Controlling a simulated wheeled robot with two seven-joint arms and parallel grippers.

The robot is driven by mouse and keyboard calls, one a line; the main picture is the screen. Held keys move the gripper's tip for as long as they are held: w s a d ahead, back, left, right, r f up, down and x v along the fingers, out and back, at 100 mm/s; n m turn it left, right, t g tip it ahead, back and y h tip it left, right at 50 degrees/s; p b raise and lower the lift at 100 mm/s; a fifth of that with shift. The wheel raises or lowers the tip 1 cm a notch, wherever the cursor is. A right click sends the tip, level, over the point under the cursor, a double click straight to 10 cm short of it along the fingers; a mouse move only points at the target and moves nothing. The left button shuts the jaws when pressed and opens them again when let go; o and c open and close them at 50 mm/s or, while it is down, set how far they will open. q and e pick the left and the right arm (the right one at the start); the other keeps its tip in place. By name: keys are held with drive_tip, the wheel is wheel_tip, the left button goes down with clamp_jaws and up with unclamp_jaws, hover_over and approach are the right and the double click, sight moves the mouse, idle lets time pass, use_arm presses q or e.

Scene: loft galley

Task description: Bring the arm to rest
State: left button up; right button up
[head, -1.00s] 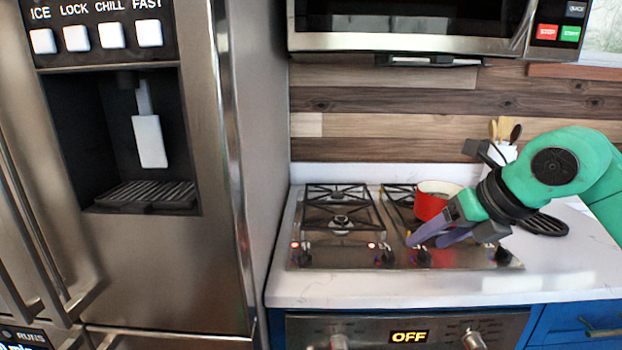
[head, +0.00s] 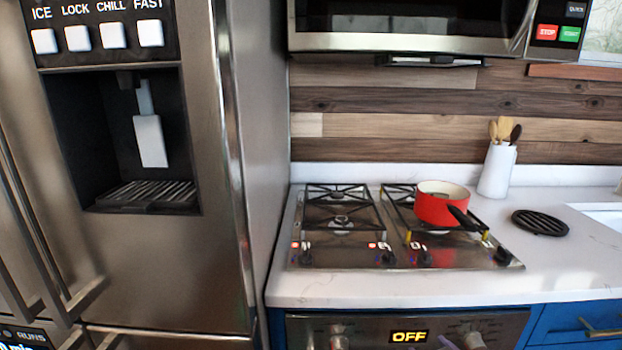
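Neither of my grippers nor either arm shows in the head view now. A red saucepan (head: 437,208) with a white inside and a dark handle stands on the right side of the gas cooktop (head: 340,256). Its handle points toward the lower right. Dark knobs line the cooktop's front edge, with small red lights by the left ones.
A steel fridge (head: 140,265) with a dispenser fills the left. A microwave (head: 410,42) hangs above. A white utensil jar (head: 496,170) and a black round trivet (head: 540,222) stand on the white counter (head: 570,262). An oven (head: 370,335) reading OFF is below.

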drive_tip(key=s+f+m+g+y, duration=0.1)
drive_tip(key=s+f+m+g, duration=0.1)
drive_tip(key=s+f+g, duration=0.95)
drive_tip(key=s+f+t+p, duration=0.1)
drive_tip(key=s+f, duration=0.3)
drive_tip(key=f, duration=0.7)
drive_tip(key=s+f+t+p, duration=0.1)
drive_tip(key=s+f, duration=0.2)
drive_tip(key=f, duration=0.9)
drive_tip(key=s+d+f, duration=0.1)
drive_tip(key=s+f, duration=0.5)
drive_tip(key=s, duration=0.2)
drive_tip(key=s+d+f+g+p, duration=0.1)
drive_tip(key=s+f, duration=0.5)
drive_tip(key=s, duration=0.2)
drive_tip(key=shift+s+d+f+n, duration=0.2)
drive_tip(key=shift+s+n, duration=0.2)
